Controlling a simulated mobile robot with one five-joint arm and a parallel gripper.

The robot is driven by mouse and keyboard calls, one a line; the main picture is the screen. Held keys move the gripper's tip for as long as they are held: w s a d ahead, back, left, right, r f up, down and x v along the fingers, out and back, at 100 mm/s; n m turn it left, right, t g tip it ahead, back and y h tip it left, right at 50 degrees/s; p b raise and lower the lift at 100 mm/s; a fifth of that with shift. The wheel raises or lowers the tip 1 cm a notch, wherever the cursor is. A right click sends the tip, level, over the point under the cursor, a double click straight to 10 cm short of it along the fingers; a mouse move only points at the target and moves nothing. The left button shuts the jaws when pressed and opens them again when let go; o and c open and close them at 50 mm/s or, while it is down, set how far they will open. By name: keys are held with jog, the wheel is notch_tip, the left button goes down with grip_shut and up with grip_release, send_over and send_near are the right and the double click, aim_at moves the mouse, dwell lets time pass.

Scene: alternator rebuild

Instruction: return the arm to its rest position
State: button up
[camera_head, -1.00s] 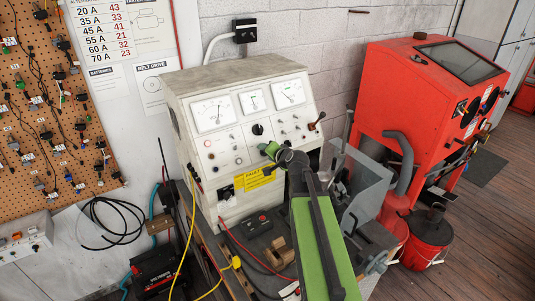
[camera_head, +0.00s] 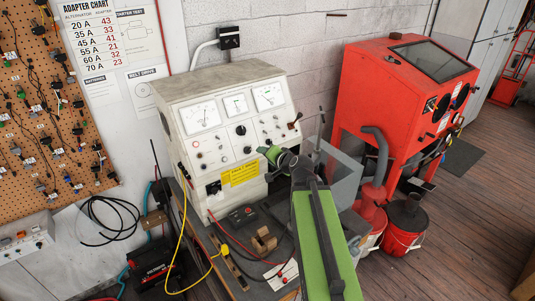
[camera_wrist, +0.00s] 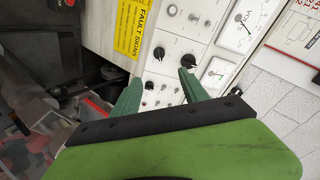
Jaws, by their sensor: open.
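My gripper (camera_wrist: 160,88) shows in the wrist view as two green fingers spread apart with nothing between them. It faces the control panel of the white test bench (camera_wrist: 165,50), with its knobs, dials and yellow label (camera_wrist: 130,28). In the head view my green arm reaches up from the bottom, and its end with my gripper (camera_head: 268,152) is in front of the lower right part of the test bench (camera_head: 225,135). I cannot tell from the head view how far the fingers are from the panel.
A red blasting cabinet (camera_head: 380,95) stands right of the bench, with red buckets (camera_head: 403,228) below it. Wooden floor (camera_head: 470,230) is open at the right.

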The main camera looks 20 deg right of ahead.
jog(key=s+a+f+n+g+y+b, duration=0.25)
jog(key=a+f+n+g+b, duration=0.3)
jog(key=a+f+b, duration=1.25)
jog(key=s+d+f+n+g+h+p, duration=0.1)
jog(key=s+d+f+n+g+h, duration=0.1)
jog(key=s+f+n+g+h, duration=0.2)
jog(key=s+f+g, duration=0.3)
jog(key=s+f, duration=0.5)
jog(key=s, duration=0.3)
jog(key=shift+s+d+n, duration=0.15)
jog(key=shift+s+n, duration=0.2)
jog(key=shift+s, duration=0.05)
